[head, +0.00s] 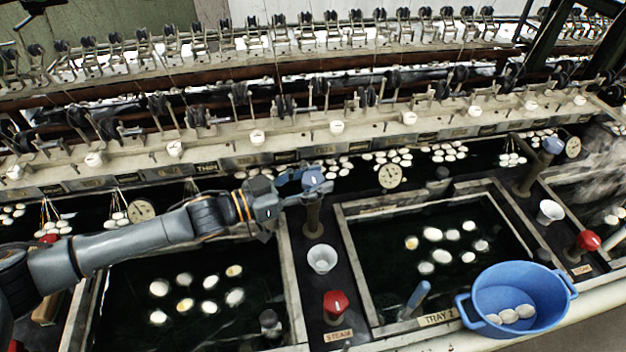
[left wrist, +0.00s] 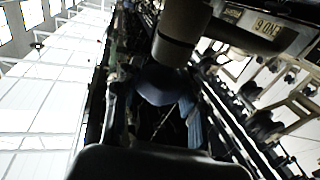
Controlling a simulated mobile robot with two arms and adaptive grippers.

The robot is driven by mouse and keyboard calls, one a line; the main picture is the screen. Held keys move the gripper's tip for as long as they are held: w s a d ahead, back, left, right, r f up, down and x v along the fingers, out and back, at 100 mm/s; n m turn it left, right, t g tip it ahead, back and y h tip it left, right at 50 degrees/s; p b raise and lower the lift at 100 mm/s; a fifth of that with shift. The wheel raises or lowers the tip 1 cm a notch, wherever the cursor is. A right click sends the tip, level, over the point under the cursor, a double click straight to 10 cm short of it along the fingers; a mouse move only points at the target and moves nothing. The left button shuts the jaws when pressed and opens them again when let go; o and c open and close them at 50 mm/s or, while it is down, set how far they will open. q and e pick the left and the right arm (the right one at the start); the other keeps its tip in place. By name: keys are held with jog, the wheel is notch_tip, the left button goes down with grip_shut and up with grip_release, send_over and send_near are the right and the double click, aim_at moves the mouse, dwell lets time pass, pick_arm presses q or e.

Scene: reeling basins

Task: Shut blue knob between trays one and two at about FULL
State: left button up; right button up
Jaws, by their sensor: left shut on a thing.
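The blue knob (head: 314,181) between the two nearer trays sits on top of a brown upright post (head: 313,218). My left gripper (head: 304,183) reaches in from the left and is shut on this knob. In the left wrist view the blue knob (left wrist: 160,88) shows between the fingers beside the thick brown post (left wrist: 182,32). The fingers partly hide the knob, and I cannot read its setting. Tray 2 (head: 438,319) lies right of the post, and another dark water tray (head: 100,300) lies left of it. My right gripper is not in view.
A white cup (head: 322,259) and a red steam knob (head: 336,302) stand on the divider before the post. A dial gauge (head: 390,177) is right of it. A blue pot (head: 520,293) with white cocoons sits at front right. Another blue knob (head: 553,146) stands farther right.

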pick_arm(q)
jog(key=shift+r, duration=0.1)
jog(key=o, duration=1.2)
jog(key=v, duration=1.2)
